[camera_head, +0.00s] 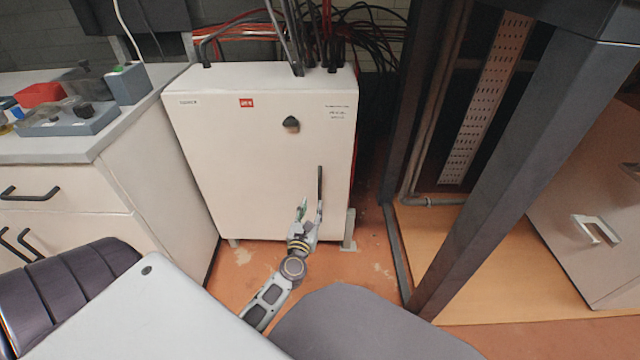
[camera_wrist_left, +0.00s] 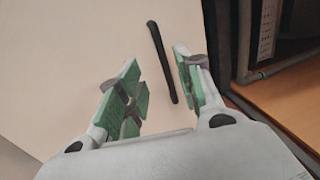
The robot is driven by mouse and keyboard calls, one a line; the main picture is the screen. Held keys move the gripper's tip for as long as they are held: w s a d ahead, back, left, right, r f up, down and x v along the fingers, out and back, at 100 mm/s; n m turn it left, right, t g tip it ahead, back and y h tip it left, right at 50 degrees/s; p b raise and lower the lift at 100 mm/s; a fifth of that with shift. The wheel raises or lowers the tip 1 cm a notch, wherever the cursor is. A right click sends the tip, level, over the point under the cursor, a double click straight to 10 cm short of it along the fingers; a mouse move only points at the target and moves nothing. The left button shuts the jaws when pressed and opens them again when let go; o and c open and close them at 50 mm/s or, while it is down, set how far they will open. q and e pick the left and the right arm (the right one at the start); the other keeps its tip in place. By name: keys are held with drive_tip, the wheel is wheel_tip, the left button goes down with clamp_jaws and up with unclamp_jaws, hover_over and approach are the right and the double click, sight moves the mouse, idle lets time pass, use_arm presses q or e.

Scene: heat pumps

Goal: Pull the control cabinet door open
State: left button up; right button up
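The control cabinet (camera_head: 255,160) is a white box with a closed front door, a red label and a dark knob (camera_head: 291,123). Its black vertical handle (camera_head: 320,186) is near the door's right edge. My left gripper (camera_head: 311,204) is at the handle's lower part. In the left wrist view its green-padded fingers (camera_wrist_left: 158,92) are apart, with the black handle (camera_wrist_left: 162,62) showing between and beyond them, closer to the right finger. I cannot tell whether a finger touches it. My right gripper is not in view.
A drawer counter (camera_head: 75,190) with tools and a red box (camera_head: 38,95) stands left of the cabinet. A dark metal frame post (camera_head: 520,160) rises at the right, before another cabinet (camera_head: 600,220). Cables run above. Some orange floor is clear in front.

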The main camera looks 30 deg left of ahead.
sight(319, 184)
use_arm(q)
drive_tip(key=shift+b+x, duration=0.35)
drive_tip(key=shift+x, duration=6.2)
drive_tip(key=shift+c, duration=0.3)
clamp_jaws()
